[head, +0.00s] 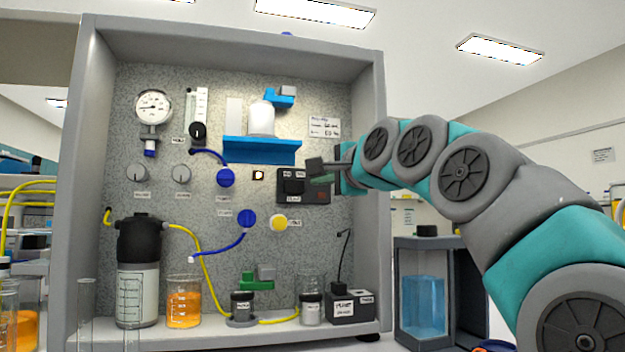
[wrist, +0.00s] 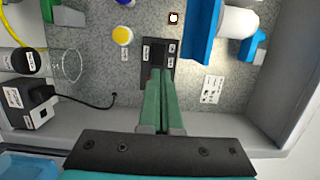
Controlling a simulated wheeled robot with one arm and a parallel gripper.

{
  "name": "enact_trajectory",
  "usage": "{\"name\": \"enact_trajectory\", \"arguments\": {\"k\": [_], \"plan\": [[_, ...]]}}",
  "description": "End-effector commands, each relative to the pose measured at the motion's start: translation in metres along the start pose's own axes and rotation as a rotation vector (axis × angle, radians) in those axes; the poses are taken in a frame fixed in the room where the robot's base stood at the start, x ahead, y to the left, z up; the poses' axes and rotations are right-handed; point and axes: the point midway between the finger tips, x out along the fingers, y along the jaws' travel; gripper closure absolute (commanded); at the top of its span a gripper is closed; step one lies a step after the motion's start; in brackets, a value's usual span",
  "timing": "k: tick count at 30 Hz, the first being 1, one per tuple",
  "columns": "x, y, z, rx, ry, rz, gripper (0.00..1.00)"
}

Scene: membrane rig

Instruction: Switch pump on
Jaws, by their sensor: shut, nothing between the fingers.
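The black switch box (head: 291,187) is on the rig's speckled back panel, right of centre, with a dark switch and small white labels. It also shows in the wrist view (wrist: 148,52), at the tips of my fingers. My gripper (head: 316,174) is shut and empty, reaching in from the right. Its green fingers (wrist: 160,76) lie together and cover part of the switch. I cannot tell whether they touch it, or which way the switch is set. A black pump box (head: 350,306) with white labels stands on the rig floor at the right.
A small lit lamp (head: 258,175) is left of the switch box. A blue shelf (head: 262,150) with a white vessel is above. A yellow knob (head: 279,222) and blue valves are below and left. The rig's right wall (head: 370,200) stands close to my arm. Glassware and tubing fill the floor.

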Motion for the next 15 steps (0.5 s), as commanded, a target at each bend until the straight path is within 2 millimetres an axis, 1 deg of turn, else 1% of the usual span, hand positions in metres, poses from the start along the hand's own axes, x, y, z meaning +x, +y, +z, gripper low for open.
{"name": "enact_trajectory", "arguments": {"k": [6, 15], "plan": [[0.032, 0.001, 0.001, 0.000, -0.001, 0.003, 1.00], [0.068, 0.000, 0.000, 0.000, -0.001, 0.002, 1.00]]}}
